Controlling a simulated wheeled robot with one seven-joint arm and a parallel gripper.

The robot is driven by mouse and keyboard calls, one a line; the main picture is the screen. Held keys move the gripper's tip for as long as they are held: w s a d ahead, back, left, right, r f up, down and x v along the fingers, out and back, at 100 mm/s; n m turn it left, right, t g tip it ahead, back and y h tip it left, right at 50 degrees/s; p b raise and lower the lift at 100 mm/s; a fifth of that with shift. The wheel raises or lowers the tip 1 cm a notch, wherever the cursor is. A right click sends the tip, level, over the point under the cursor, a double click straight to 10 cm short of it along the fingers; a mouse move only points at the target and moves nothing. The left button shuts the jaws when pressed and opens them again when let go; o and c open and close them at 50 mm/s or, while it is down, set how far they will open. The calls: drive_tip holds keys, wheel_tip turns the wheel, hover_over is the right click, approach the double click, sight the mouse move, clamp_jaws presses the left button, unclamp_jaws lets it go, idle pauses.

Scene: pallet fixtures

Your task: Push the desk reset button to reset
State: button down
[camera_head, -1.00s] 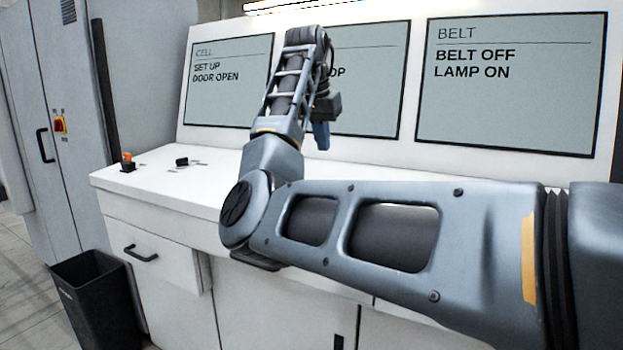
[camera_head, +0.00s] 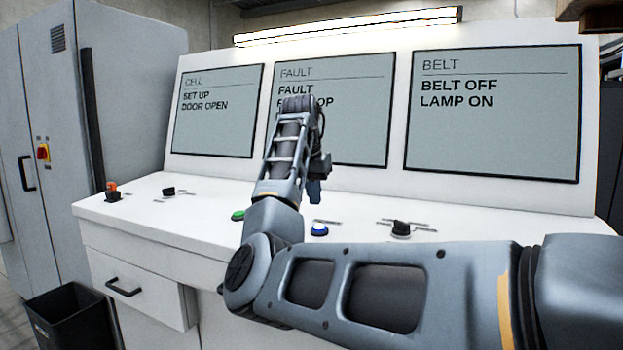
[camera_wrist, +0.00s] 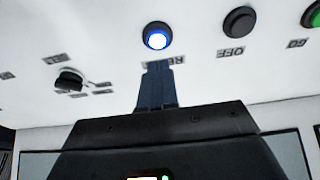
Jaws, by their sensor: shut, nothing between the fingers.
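The reset button is a round blue lit button (camera_head: 319,230) on the white desk top, below the middle screen. In the wrist view it is the glowing blue button (camera_wrist: 156,36), with a label starting "RE" (camera_wrist: 173,60) beside it, partly hidden by my fingers. My gripper (camera_head: 314,198) hangs over the desk just above and behind the blue button in the head view. In the wrist view its fingertips (camera_wrist: 160,68) are together and empty, near the button's edge over the label. Whether they touch the desk cannot be told.
A black button (camera_wrist: 239,21) and a green button (camera_wrist: 312,15) sit beside the blue one. Black knobs (camera_head: 401,229) (camera_head: 168,191) and an orange-red button (camera_head: 112,188) are on the desk. The middle screen (camera_head: 360,120) reads FAULT, partly hidden by my arm.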

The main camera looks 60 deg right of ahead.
sight(319, 228)
drive_tip(key=x, duration=0.6)
drive_tip(key=shift+a+f+p, duration=0.1)
drive_tip(key=shift+a+p, duration=0.3)
drive_tip(key=shift+f, duration=0.25)
drive_tip(key=shift+s+d+f, duration=0.1)
drive_tip(key=shift+f, duration=0.4)
drive_tip(key=shift+s+f, duration=0.1)
drive_tip(key=shift+f, duration=0.65)
drive_tip(key=shift+r+p, duration=0.4)
drive_tip(key=shift+p, duration=0.25)
drive_tip(key=r+p, duration=0.4)
drive_tip(key=r, duration=0.1)
drive_tip(key=shift+a+r, duration=0.1)
drive_tip(key=shift+a, duration=0.15)
drive_tip(key=b+v, duration=0.2)
drive_tip(key=v, duration=0.7)
drive_tip(key=shift+a+r, duration=0.2)
drive_tip(key=shift+r, duration=0.05)
